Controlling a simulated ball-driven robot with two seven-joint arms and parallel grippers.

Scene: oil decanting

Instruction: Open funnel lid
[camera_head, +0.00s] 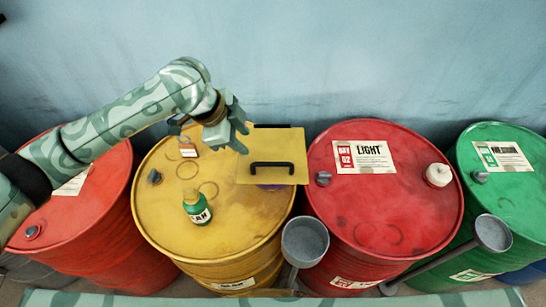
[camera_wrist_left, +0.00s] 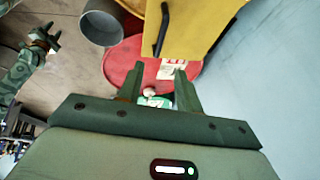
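The yellow square funnel lid (camera_head: 258,147) with a black bar handle (camera_head: 272,165) lies over the right side of the yellow drum. The funnel beneath is mostly hidden; a bit of purple shows under the lid's front edge. My left gripper (camera_head: 236,130) is beside the lid's left back corner in the head view, apart from the handle. In the left wrist view my left gripper (camera_wrist_left: 158,85) is open and empty, with the handle (camera_wrist_left: 161,30) ahead of it. My right gripper (camera_wrist_left: 46,38) shows small at the left of that view, apparently open and empty, away from the lid.
The yellow drum (camera_head: 165,225) carries a green bottle (camera_head: 196,208). A red drum (camera_head: 400,210) stands right of it, a green drum (camera_head: 520,185) farther right, another red drum (camera_head: 85,225) left. A blue wall (camera_head: 400,55) is behind.

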